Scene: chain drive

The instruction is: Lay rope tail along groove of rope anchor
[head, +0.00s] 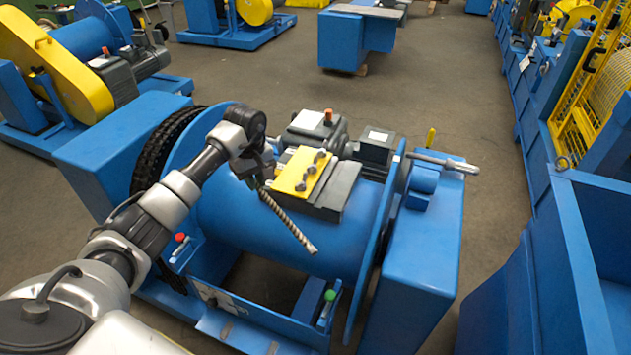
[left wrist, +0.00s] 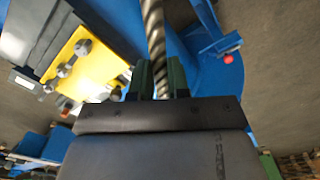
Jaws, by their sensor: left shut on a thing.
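The rope tail (head: 290,222) is a short, thick, twisted steel-coloured length. My left gripper (head: 261,178) is shut on its upper end, and the rest slants down to the right over the blue drum (head: 335,235). In the left wrist view the rope tail (left wrist: 154,28) runs up and away from between the gripper fingers (left wrist: 156,78). What looks like the rope anchor is a dark block with a yellow bolted plate (head: 301,173), on top of the drum just right of the gripper. The plate also shows in the left wrist view (left wrist: 84,62). I cannot make out its groove. My right gripper is not in view.
A dark chain (head: 152,160) runs around the drum's left side. A red knob (head: 180,238) and a green knob (head: 329,295) stand at the front. A metal rod tool (head: 445,161) lies on the right blue housing.

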